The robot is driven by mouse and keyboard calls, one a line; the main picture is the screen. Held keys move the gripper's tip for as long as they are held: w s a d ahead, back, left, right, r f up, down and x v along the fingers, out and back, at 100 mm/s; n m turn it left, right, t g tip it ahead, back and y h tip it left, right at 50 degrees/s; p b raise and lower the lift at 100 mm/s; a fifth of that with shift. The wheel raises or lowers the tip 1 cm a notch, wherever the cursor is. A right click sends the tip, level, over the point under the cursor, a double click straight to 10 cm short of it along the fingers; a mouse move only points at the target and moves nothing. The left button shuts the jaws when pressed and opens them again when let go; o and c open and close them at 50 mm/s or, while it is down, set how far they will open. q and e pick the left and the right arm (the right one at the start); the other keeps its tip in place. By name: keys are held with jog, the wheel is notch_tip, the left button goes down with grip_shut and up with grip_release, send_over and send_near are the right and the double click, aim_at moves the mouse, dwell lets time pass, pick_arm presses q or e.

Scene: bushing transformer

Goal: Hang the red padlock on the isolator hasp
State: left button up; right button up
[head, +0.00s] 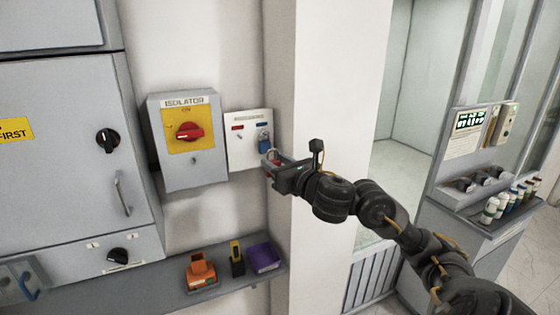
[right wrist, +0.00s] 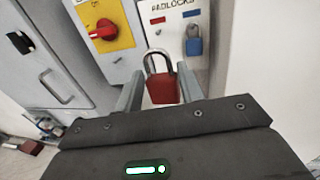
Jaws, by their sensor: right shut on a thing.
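The red padlock (right wrist: 163,88) is held between the fingers of my right gripper (right wrist: 152,92), with its silver shackle pointing up. In the head view my right gripper (head: 270,168) is in front of the padlock board's lower right corner, and the padlock is mostly hidden there. The isolator (head: 187,172) is a grey wall box with a red rotary handle (head: 190,132) on a yellow plate. A small dark fitting, possibly the hasp (head: 194,160), shows below the plate. The padlock is apart from the isolator, to its right. My left gripper is out of view.
The white padlock board (head: 240,152) holds a blue padlock (head: 264,143), close to my right gripper. A grey cabinet (head: 70,150) stands left of the isolator. A shelf below holds an orange item (head: 200,273), a black-and-yellow one (head: 237,262) and a purple bin (head: 264,256).

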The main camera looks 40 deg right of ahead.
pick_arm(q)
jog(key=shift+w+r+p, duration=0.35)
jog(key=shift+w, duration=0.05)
pick_arm(e)
jog(key=shift+a+r, duration=0.1)
jog(key=shift+r, duration=0.5)
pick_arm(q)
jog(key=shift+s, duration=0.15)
pick_arm(e)
jog(key=shift+s+a, duration=0.1)
